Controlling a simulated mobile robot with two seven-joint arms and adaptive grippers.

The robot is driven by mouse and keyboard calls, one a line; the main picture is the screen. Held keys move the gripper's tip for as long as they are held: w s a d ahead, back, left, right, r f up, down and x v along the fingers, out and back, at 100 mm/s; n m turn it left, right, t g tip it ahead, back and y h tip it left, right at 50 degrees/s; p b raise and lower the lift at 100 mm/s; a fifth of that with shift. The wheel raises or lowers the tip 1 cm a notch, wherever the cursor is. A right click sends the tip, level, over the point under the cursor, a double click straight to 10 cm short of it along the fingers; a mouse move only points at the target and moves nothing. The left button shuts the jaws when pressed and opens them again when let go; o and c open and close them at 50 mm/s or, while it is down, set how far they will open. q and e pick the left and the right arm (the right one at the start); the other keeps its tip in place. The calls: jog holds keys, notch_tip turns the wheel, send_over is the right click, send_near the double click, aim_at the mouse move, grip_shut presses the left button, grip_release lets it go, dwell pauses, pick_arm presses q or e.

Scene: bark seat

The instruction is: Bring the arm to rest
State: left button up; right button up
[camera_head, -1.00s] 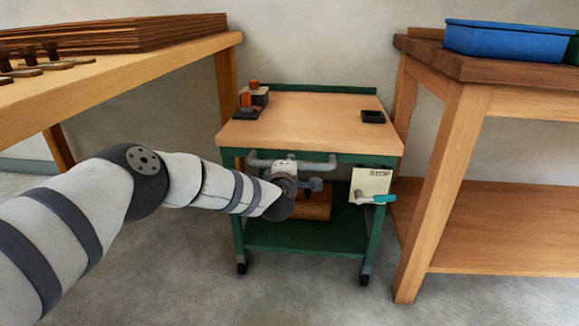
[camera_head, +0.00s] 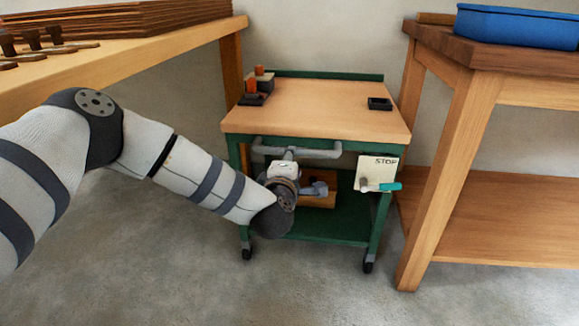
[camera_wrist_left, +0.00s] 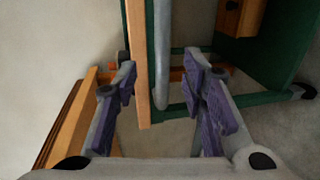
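My left arm comes in from the left in the head view, and its wrist hangs in front of the green-framed cart (camera_head: 320,118). My left gripper (camera_head: 290,158) is just below the cart's grey handle bar (camera_head: 318,153), mostly hidden by its own wrist. In the left wrist view the two purple-padded fingers (camera_wrist_left: 160,75) are spread apart. The cart's top edge (camera_wrist_left: 138,60) and the grey bar (camera_wrist_left: 161,50) run between them in the picture; the bar touches neither finger visibly. I cannot tell how deep it lies between them. My right gripper is not in view.
The cart carries black-and-orange items (camera_head: 257,88) and a small black tray (camera_head: 380,104). Wooden benches stand left (camera_head: 150,52) and right (camera_head: 470,100). The front floor (camera_head: 320,295) is clear.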

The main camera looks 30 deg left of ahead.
pick_arm(q)
jog(key=shift+v, duration=1)
